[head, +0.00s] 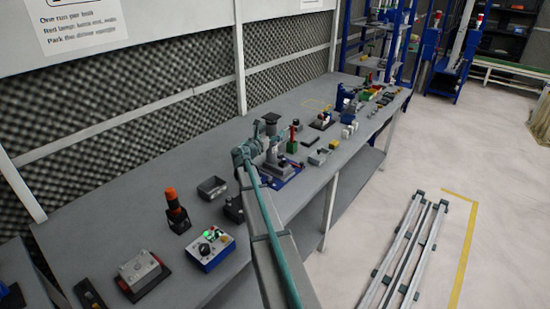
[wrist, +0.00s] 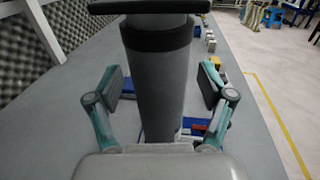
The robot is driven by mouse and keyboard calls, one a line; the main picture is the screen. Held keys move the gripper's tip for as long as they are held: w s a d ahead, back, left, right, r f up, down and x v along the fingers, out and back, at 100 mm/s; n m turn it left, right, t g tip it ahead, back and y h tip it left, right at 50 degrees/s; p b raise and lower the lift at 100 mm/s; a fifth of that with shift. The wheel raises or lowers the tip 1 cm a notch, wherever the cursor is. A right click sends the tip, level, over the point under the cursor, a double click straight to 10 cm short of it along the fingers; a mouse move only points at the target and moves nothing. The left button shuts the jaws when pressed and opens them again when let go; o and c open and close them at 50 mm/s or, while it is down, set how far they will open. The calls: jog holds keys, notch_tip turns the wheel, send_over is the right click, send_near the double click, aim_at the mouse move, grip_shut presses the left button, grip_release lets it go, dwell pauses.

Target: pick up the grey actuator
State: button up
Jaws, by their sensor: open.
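The grey actuator (wrist: 155,95) is an upright grey cylinder with a dark band and a flat dark top. It fills the middle of the wrist view. In the head view the actuator (head: 271,118) rises over a blue base (head: 284,181) on the bench. My gripper (wrist: 163,82) is open, with one finger on each side of the cylinder and a visible gap to each. In the head view my teal and grey gripper (head: 259,143) is beside the actuator and partly covers it. The actuator's lower end is mostly hidden by my gripper.
The long grey bench (head: 130,220) runs along a foam wall (head: 110,110). An orange-topped lamp (head: 175,207), a grey tray (head: 212,187) and a control box with a green light (head: 209,248) stand nearer. Several small parts lie farther along. Floor rails (head: 408,250) are at right.

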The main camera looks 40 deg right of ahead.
grip_shut()
jog(key=shift+r, duration=0.15)
dwell(0.4)
